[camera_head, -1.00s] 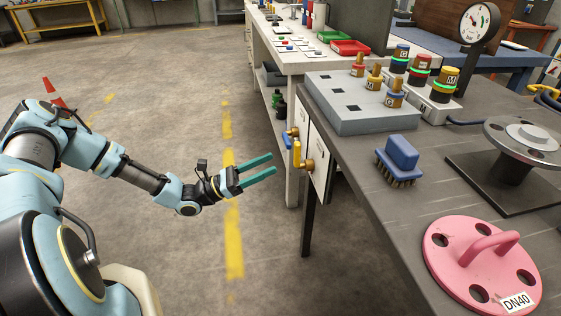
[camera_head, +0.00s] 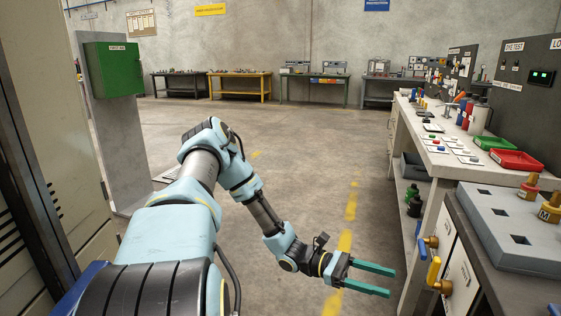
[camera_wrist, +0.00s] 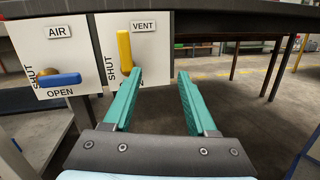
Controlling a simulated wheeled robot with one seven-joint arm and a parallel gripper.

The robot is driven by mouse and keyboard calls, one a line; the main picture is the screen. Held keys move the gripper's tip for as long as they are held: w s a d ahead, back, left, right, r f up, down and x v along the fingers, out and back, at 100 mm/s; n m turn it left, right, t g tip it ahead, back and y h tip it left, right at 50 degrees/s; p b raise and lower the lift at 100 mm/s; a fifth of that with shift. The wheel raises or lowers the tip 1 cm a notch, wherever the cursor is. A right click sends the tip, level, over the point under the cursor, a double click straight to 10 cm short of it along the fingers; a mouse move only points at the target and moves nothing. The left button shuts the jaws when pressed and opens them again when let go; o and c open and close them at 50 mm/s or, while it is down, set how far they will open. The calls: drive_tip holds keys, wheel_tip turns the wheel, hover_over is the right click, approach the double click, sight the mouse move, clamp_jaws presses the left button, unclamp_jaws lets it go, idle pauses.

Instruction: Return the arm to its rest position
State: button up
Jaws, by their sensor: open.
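My gripper (camera_head: 378,279) is open and empty, its two teal fingers apart in the air over the floor, left of the workbench side. My arm reaches forward and down from the bottom of the head view, bent at the elbow. In the wrist view my gripper (camera_wrist: 160,100) points under the bench edge, with nothing between the fingers. The yellow vent handle (camera_wrist: 125,52) stands upright just beyond the left finger. The blue air handle (camera_wrist: 60,80) lies level further left. Whether a finger touches the panel cannot be told.
The grey socket block (camera_head: 520,230) sits on the near bench at right. A white bench (camera_head: 440,150) with red tray (camera_head: 515,160) and green tray (camera_head: 492,143) stands beyond. A cabinet with a green first aid box (camera_head: 113,70) is at left. The middle floor is open.

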drive_tip(key=w+a+r+m+t+y+p, duration=0.1)
drive_tip(key=a+r+m+t+y+p, duration=0.15)
drive_tip(key=a+r+y, duration=0.4)
drive_tip(key=a+r+m+t+y+p, duration=0.1)
drive_tip(key=a+m+t+y, duration=0.15)
drive_tip(key=a, duration=0.65)
drive_tip(key=w+a+r+m+t+y+p, duration=0.1)
drive_tip(key=a+r+m+t+y+p, duration=0.1)
drive_tip(key=a+r+m+y, duration=0.4)
drive_tip(key=w+a+r+t+p, duration=0.1)
drive_tip(key=w+a+r+t, duration=0.1)
drive_tip(key=a+r+t, duration=0.3)
drive_tip(key=a+r, duration=0.2)
drive_tip(key=a, duration=0.2)
drive_tip(key=shift+r+y+p, duration=0.35)
drive_tip(key=shift+r+y, duration=0.05)
